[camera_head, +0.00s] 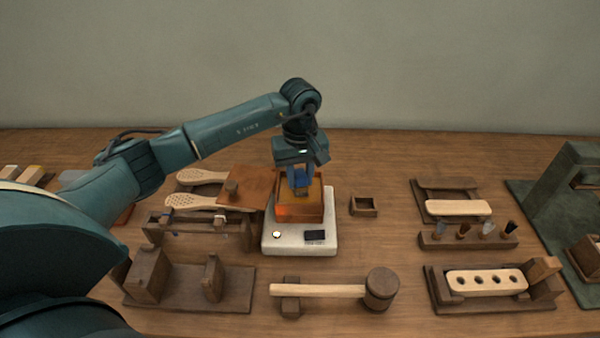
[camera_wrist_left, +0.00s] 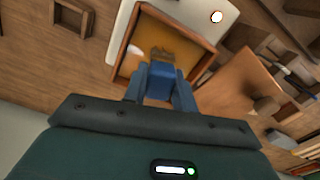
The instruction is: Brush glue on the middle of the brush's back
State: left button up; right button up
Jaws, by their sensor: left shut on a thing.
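My left gripper (camera_head: 300,178) points down over an open wooden box (camera_head: 286,211) with amber glue inside. It is shut on a small blue-handled glue brush (camera_wrist_left: 161,77), whose brown tip (camera_wrist_left: 162,54) is at the box's opening; I cannot tell how deep it reaches into the glue. The box also shows in the left wrist view (camera_wrist_left: 188,28). A pale brush back with several holes (camera_head: 487,281) lies in a wooden fixture at the lower right. A plain pale brush back (camera_head: 458,208) lies in a wooden holder behind it. My right gripper is out of view.
The box stands on a white scale (camera_head: 300,246). A brown board with a knob (camera_head: 254,184) adjoins it on the left. A mallet (camera_head: 330,291) lies in front. A rack of tufts (camera_head: 468,239), a small empty box (camera_head: 364,206) and a green press (camera_head: 565,190) are to the right.

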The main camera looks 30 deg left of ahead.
aim_at(300, 173)
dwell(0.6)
pick_arm(q)
jog(key=shift+f+b, duration=0.4)
jog(key=shift+f, duration=0.05)
jog(key=shift+f, duration=0.1)
dwell(1.0)
jog(key=shift+b, duration=0.3)
dwell(0.5)
jog(key=shift+r+p, duration=1.6)
jog(key=shift+r, duration=1.35)
jog(key=shift+r+p, duration=0.3)
jog(key=shift+r, duration=0.25)
